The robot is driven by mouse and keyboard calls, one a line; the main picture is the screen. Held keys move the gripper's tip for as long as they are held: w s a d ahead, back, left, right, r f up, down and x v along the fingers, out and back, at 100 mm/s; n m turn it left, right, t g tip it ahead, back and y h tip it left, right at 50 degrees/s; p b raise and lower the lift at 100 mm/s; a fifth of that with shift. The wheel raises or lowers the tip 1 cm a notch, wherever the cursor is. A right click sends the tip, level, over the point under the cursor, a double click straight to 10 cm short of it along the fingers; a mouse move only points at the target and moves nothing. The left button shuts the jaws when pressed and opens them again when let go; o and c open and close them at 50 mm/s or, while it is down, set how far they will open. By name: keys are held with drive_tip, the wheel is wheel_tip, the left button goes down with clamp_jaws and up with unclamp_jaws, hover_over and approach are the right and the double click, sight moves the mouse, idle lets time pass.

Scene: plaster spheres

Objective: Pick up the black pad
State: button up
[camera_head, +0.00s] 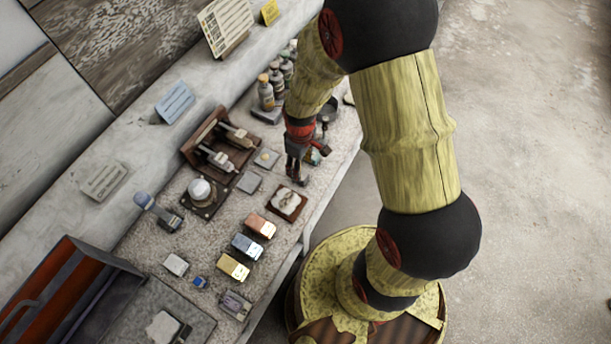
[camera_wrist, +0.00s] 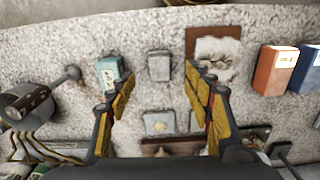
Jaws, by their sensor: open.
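My gripper (camera_wrist: 158,88) is open and empty, its yellow-padded fingers spread wide above the counter. In the wrist view a small dark-edged grey square pad (camera_wrist: 159,66) lies flat, in line with the gap between the fingertips; it is the likeliest black pad, though its top looks grey. A pale pad with a yellowish spot (camera_wrist: 159,122) and another grey pad (camera_wrist: 197,121) lie lower in that view. In the head view my gripper (camera_head: 297,178) hangs over the counter near the spotted pad (camera_head: 266,158) and grey pad (camera_head: 249,182); the first pad is hidden there.
A teal box (camera_wrist: 112,72) lies close by the left finger. A brown tile with a white lump (camera_wrist: 217,56) lies by the right finger. Copper (camera_head: 260,224), silver (camera_head: 247,246) and gold (camera_head: 233,267) blocks line the counter. Bottles (camera_head: 266,92) stand at the back.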

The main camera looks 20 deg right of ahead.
drive_tip(key=shift+w+f, duration=0.1)
drive_tip(key=shift+f, duration=0.05)
drive_tip(key=f, duration=0.3)
drive_tip(key=f+b, duration=0.1)
drive_tip(key=f, duration=0.3)
drive_tip(key=shift+w+a+f, duration=0.15)
drive_tip(key=shift+w+f, duration=0.05)
drive_tip(key=shift+f, duration=0.05)
drive_tip(key=shift+c, duration=1.1)
drive_tip(key=c, duration=0.8)
drive_tip(key=shift+c, duration=0.5)
